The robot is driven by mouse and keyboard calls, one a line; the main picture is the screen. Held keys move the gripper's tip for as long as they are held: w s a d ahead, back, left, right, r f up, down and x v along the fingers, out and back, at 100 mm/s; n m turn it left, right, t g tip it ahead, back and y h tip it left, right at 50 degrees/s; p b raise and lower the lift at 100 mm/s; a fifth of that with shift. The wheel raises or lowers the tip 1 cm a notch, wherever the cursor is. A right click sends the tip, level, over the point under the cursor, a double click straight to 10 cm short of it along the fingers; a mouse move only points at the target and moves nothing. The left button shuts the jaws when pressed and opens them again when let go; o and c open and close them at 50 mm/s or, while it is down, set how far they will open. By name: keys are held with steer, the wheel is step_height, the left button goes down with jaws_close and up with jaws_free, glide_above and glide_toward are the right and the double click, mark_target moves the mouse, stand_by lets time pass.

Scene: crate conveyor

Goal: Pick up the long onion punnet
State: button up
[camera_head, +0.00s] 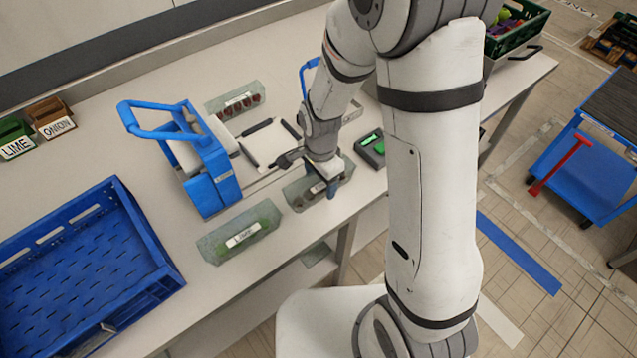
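A long clear punnet (297,194) lies near the table's front edge, directly beneath my gripper (333,190). It has a white label that I cannot read, and dark contents partly hidden by the gripper. Another long punnet (228,103) with dark red round items and a white label lies farther back; its label is too small to read. A third punnet (241,232) with green contents and a label lies to the left at the front edge. My gripper points down at the middle punnet, around or just above it; its finger opening is hidden.
A blue-handled wrapping device (208,170) stands left of my gripper. A large blue crate (150,240) fills the left front. LIME and ONION boxes (50,118) stand at the back left. A small device with green (371,148) lies right of the gripper.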

steer(key=c, duration=0.7)
steer(key=shift+r, duration=0.1)
steer(key=shift+c, duration=0.2)
